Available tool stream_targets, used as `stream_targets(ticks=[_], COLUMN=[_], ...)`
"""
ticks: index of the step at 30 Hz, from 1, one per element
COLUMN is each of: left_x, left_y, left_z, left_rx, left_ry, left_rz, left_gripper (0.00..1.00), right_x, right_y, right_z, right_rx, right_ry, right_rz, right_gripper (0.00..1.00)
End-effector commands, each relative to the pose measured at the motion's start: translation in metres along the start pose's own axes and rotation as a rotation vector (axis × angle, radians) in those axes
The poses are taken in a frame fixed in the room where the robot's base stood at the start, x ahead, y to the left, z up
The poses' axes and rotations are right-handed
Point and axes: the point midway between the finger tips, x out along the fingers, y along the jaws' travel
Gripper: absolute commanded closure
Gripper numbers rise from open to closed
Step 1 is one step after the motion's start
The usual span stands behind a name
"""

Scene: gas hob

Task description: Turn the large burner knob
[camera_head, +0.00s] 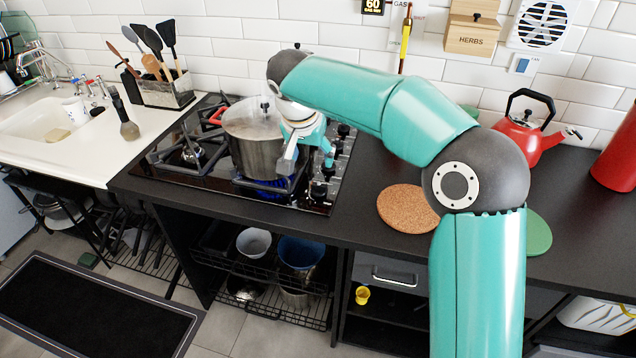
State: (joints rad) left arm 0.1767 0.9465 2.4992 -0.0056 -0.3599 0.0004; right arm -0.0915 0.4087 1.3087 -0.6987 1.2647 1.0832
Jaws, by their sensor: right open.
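The black gas hob (215,180) is set in the dark worktop, with a column of black knobs (318,190) along its right side. I cannot tell which knob belongs to the large burner. My right gripper (308,160) is open above the knob column, its fingers pointing down, one near the pot and one over the knobs. It hides part of the column. I cannot tell whether it touches a knob. A steel pot (250,138) stands on the burner beside the gripper, with blue flame (268,188) under it. My left gripper is not in view.
A cork mat (405,208) lies right of the hob, and a green mat (538,235) lies beyond my right arm. A red kettle (520,135) stands at the back right. A utensil holder (165,92) stands behind the hob, left. The worktop between hob and cork mat is clear.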

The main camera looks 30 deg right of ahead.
Motion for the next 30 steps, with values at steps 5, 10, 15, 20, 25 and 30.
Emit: stream_targets(ticks=[5,10,15,20,25,30], left_x=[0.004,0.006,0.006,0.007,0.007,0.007], left_y=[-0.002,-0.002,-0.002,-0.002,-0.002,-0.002], left_z=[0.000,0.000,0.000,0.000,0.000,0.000], left_rx=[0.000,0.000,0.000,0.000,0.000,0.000], left_ry=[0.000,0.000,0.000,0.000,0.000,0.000], left_rz=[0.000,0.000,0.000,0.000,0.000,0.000], left_gripper=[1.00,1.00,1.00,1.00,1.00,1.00], right_x=[0.042,0.079,0.108,0.125,0.130,0.130], right_y=[0.002,0.003,0.003,0.003,0.003,0.003], right_z=[0.001,0.001,0.001,0.000,0.000,0.000], right_rx=[0.001,0.002,0.002,0.002,0.002,0.003], right_ry=[-0.004,-0.005,-0.005,-0.003,-0.002,-0.002], right_rz=[0.005,0.005,0.003,0.002,0.002,0.001], right_gripper=[0.33,0.33,0.33,0.33,0.33,0.33])
